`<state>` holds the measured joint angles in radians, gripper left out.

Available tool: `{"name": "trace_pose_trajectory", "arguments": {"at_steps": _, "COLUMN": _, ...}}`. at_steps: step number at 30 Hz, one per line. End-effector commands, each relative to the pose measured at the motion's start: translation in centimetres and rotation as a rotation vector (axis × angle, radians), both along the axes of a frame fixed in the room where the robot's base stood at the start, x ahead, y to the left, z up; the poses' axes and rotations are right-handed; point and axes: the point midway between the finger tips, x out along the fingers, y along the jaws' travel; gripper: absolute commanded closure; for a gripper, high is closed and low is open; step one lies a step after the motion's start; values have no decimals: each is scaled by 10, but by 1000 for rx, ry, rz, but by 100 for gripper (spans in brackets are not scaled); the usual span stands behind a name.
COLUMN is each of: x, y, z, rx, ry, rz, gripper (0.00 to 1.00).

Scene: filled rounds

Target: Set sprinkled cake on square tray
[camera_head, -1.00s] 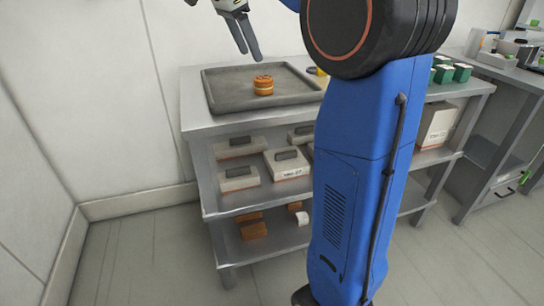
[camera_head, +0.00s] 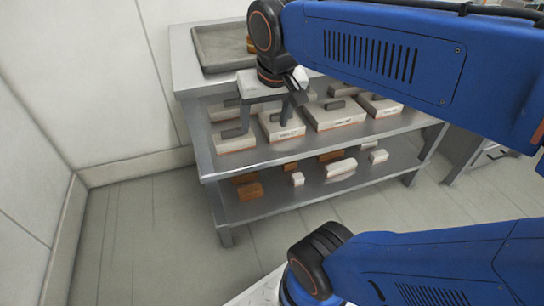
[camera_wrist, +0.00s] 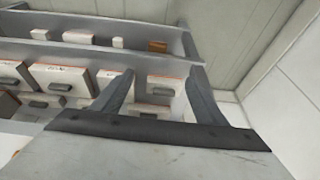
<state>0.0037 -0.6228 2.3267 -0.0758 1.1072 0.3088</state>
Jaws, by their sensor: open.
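A grey shallow tray (camera_head: 218,48) with a raised rim lies on the metal bench top in the head view; my arm covers its right side. A sliver of an orange-yellow round cake (camera_head: 250,46) shows in the tray beside my dark wrist joint; the rest is hidden, and I cannot make out sprinkles. My gripper (camera_head: 264,126) is open and empty, fingers pointing down, in front of the bench and below the tray's level in the picture.
The bench (camera_head: 187,60) has a middle shelf with several white boxes (camera_head: 335,115) with dark handles, behind my fingers. Its bottom shelf (camera_head: 265,207) holds brown and white blocks. A wall stands at the left. The floor (camera_head: 140,230) in front is clear.

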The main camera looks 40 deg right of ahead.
Motion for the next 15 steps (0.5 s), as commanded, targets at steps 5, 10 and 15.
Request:
{"name": "trace_pose_trajectory", "arguments": {"at_steps": 5, "x": -37, "y": 12, "z": -47, "rx": -21, "ry": -45, "rz": 184, "gripper": 34}}
{"name": "trace_pose_trajectory", "arguments": {"at_steps": 10, "x": -52, "y": 18, "z": -69, "rx": -36, "ry": -69, "rz": 274, "gripper": 34}}
{"name": "trace_pose_trajectory", "arguments": {"at_steps": 15, "x": -54, "y": 19, "z": -73, "rx": -40, "ry": -73, "rz": 291, "gripper": 34}}
